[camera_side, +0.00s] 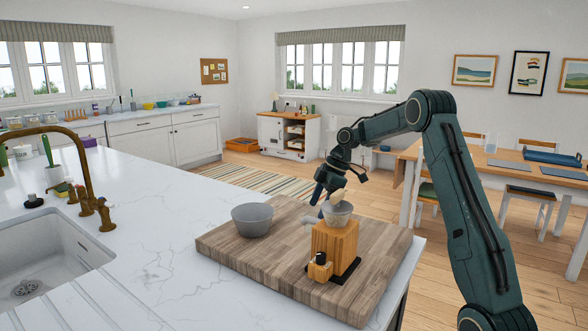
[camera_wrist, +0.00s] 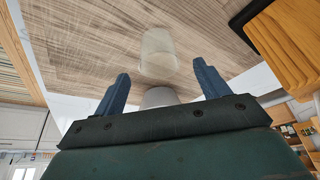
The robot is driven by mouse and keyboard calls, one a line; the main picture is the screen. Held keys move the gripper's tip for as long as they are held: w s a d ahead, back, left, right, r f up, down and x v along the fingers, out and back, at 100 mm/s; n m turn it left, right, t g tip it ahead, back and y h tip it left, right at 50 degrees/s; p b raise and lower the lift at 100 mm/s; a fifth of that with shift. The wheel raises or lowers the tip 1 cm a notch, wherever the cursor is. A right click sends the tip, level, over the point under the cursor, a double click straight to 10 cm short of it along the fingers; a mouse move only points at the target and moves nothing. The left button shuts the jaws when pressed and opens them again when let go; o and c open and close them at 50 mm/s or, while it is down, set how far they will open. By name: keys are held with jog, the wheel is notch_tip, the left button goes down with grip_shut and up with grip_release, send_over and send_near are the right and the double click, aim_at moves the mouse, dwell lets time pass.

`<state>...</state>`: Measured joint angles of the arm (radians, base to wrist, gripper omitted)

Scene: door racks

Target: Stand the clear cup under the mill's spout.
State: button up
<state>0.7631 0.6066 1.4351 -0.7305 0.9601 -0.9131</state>
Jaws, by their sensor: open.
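The clear cup (camera_wrist: 158,52) is on the wooden board in the wrist view, ahead of and between my open fingers, with no visible contact. In the side view I cannot pick it out surely; a pale shape shows beside the mill. The mill (camera_side: 335,242) is a wooden block with a pale hopper on top; its wooden side also shows at upper right in the wrist view (camera_wrist: 287,40). I cannot make out its spout clearly. My gripper (camera_side: 318,195) is open and empty, just behind and left of the mill in the side view.
A grey bowl (camera_side: 252,220) stands on the wooden board (camera_side: 225,243), left of the mill. A small wooden block with a dark knob (camera_side: 320,267) sits in front of the mill. The white counter (camera_side: 150,225) is clear between the board and the sink (camera_side: 45,262).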

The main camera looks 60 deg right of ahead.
jog(key=shift+x, duration=2.4)
jog(key=c, duration=1.2)
jog(key=shift+r, duration=0.1)
jog(key=shift+d+r, duration=0.1)
jog(key=shift+r, duration=4.85)
